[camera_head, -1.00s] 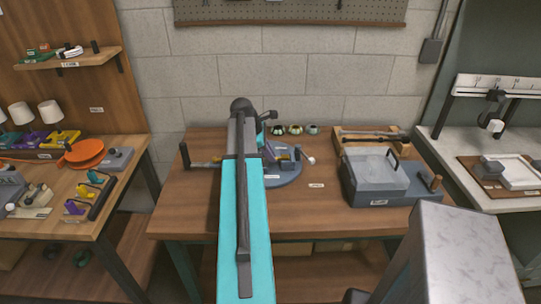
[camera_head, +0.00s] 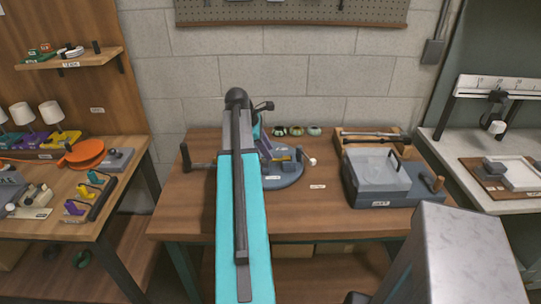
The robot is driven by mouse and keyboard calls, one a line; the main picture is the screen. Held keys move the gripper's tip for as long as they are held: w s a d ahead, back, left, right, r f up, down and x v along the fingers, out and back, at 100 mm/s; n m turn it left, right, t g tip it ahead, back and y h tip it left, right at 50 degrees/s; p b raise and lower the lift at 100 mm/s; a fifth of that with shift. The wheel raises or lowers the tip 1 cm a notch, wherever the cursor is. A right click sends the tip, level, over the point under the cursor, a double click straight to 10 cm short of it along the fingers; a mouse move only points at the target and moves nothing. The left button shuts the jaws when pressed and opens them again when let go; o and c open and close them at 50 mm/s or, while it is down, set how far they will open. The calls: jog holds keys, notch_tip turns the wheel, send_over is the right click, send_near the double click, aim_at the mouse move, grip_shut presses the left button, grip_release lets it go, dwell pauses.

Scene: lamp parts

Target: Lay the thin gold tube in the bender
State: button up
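The bender stands on the middle wooden bench as a round blue-grey base (camera_head: 288,178), partly hidden behind my teal arm. A dark lever handle (camera_head: 185,155) sticks up to the left of the arm, and a white knob (camera_head: 312,162) shows at the right. A small yellow-gold patch (camera_head: 282,157) shows on the bender's top; I cannot tell whether it is the thin gold tube or a bender part. No thin gold tube can be made out clearly. My gripper's fingers are hidden behind my arm, over or near the bender's left side.
A grey box with a clear lid (camera_head: 376,167) stands right of the bender. Behind it is a wooden tray (camera_head: 347,134) with a dark rod. Several small round pots (camera_head: 296,131) stand at the back. The front of the bench (camera_head: 330,220) is clear.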

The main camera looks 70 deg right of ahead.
jog(key=b+v, duration=0.1)
jog(key=v, duration=0.8)
jog(key=shift+r, duration=0.3)
jog(key=shift+a, duration=0.15)
